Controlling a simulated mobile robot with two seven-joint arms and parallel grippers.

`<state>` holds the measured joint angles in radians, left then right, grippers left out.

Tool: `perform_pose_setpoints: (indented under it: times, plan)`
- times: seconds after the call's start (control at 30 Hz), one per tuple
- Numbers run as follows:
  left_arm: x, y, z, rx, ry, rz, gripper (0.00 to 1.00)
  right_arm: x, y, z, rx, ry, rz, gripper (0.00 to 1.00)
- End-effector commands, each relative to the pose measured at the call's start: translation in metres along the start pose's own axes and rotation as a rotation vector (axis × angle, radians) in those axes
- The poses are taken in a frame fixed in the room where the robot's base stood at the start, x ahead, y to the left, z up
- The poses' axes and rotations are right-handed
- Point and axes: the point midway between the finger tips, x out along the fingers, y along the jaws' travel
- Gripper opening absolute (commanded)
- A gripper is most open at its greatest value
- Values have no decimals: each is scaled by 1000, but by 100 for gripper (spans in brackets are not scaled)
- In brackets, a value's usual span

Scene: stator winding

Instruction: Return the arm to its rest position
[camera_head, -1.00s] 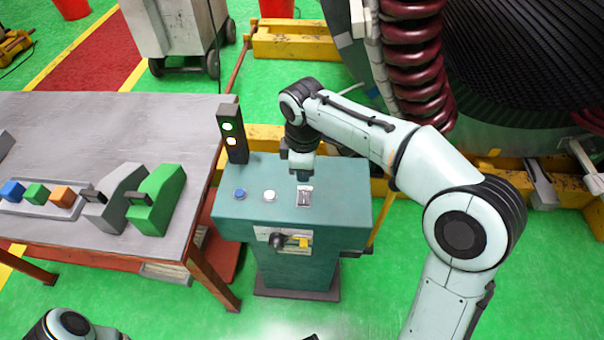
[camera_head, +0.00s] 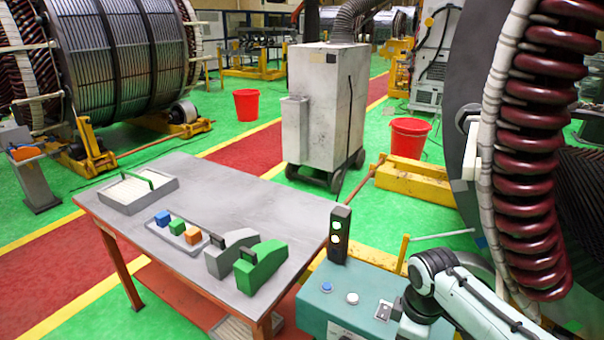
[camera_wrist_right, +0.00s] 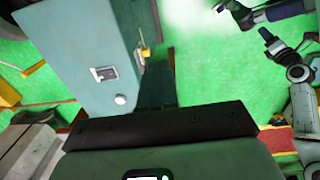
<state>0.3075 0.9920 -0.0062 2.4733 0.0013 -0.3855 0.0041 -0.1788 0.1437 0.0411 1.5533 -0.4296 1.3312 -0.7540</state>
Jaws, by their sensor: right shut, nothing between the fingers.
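My right arm (camera_head: 455,285) comes in at the lower right of the head view, beside the teal control console (camera_head: 325,305). Its gripper is outside the head view. In the right wrist view my right gripper (camera_wrist_right: 157,85) shows as a dark pair of fingers, shut and empty, beside the console (camera_wrist_right: 85,40) and apart from it as far as I can tell. The console carries a blue button (camera_head: 326,287), a white button (camera_head: 352,298) and a switch plate (camera_head: 383,310). Parts of what looks like my left arm (camera_wrist_right: 300,75) show at the right wrist view's right edge; its jaws are unclear.
A grey table (camera_head: 190,167) left of the console holds a tray of coloured blocks (camera_head: 160,229) and grey and green blocks with handles (camera_head: 262,266). A two-light signal post (camera_head: 339,235) stands on the console. A large coil machine (camera_head: 540,150) is at the right. Green floor shows around.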

Motion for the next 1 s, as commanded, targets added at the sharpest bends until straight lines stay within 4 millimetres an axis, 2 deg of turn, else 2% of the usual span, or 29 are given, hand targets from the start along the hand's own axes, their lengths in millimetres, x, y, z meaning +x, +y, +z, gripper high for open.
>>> perform_pose_setpoints:
  times: [0.03,0.17,0.2,0.27,0.3,0.37,0.4,0.53,0.63,0.7,0.8,0.9,1.0]
  plan:
    - [-1,0,0,0,0,0,53,41,-3,-10,30,2,-42,0]
    - [-2,1,-1,1,2,1,53,127,-18,-27,148,43,-120,0]
    - [-3,2,-1,1,3,1,53,154,-26,-30,193,55,-147,0]
    - [-4,2,-2,2,4,1,53,195,-42,-31,272,70,-191,0]
    - [-4,2,-2,2,4,1,53,222,-55,-31,334,79,-222,0]
    - [-5,3,-2,2,4,2,53,263,-78,-27,437,89,-268,0]
    - [-5,3,-2,2,4,2,53,288,-96,-23,516,92,-300,0]
    - [-7,4,-2,2,4,2,53,358,-162,-1,801,81,-383,0]
    - [-9,4,-3,2,5,2,53,390,-212,21,1015,52,-418,0]
    - [-9,4,-3,2,5,2,53,402,-240,35,1139,28,-427,0]
    - [-10,5,-3,2,6,2,53,411,-269,50,1267,-2,-426,0]
    - [-10,5,-3,2,6,2,53,414,-283,58,1337,-16,-419,0]
    - [-10,5,-3,2,6,2,53,414,-287,61,1362,-20,-414,0]
